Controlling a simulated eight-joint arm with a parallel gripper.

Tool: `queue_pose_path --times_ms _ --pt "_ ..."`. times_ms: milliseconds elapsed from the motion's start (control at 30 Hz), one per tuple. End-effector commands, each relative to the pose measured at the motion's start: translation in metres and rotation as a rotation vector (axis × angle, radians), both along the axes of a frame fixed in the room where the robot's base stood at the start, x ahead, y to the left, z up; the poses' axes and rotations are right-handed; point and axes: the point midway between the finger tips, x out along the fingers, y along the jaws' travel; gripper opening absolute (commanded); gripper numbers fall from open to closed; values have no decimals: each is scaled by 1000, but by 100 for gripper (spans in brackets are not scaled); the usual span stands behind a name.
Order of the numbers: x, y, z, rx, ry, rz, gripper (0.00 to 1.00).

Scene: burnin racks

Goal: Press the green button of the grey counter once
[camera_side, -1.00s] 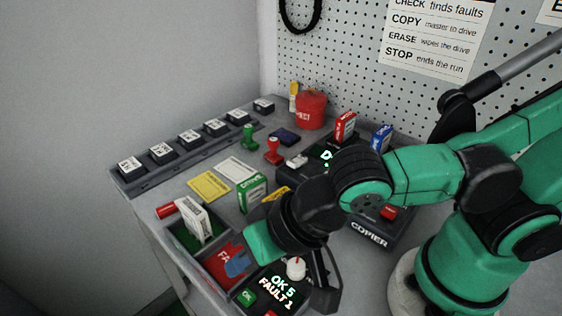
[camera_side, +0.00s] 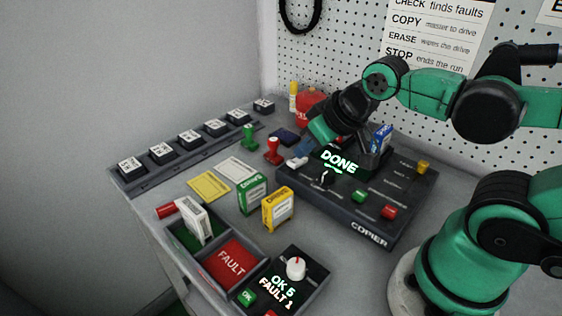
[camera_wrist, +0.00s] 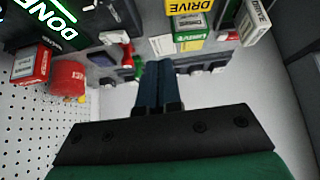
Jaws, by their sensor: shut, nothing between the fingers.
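The counter (camera_side: 281,272) is a dark box at the front of the table, with a lit display reading OK 5, FAULT 1. Its green OK button (camera_side: 247,296) is at the lower left of its face. A white knob (camera_side: 296,268) stands on it, and a red button (camera_side: 270,313) is cut by the frame edge. My gripper (camera_side: 301,150) is far behind the counter, above the left rear of the copier, touching nothing visible. In the wrist view its fingers (camera_wrist: 158,68) are together and empty. The counter is not recognisable in the wrist view.
The copier (camera_side: 400,215) shows DONE. The red FAULT tray (camera_side: 231,262) adjoins the counter. Red (camera_side: 273,152) and green (camera_side: 249,138) stamps stand farther back.

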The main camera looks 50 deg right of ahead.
Motion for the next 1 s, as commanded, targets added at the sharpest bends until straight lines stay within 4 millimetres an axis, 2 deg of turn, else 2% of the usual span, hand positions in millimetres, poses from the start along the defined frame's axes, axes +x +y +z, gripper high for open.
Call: queue_pose_path --times_ms 267,400,467,567,800,900,1000 --pt "0 -2 0 -5 0 2 0" --pt "1 10 3 17 34 15 0" --pt "2 23 7 40 74 26 0" --pt "0 55 15 79 178 45 0" --pt "-23 139 34 79 464 45 0" --pt "-37 163 40 47 543 32 0" --pt "-47 178 44 18 592 17 0"
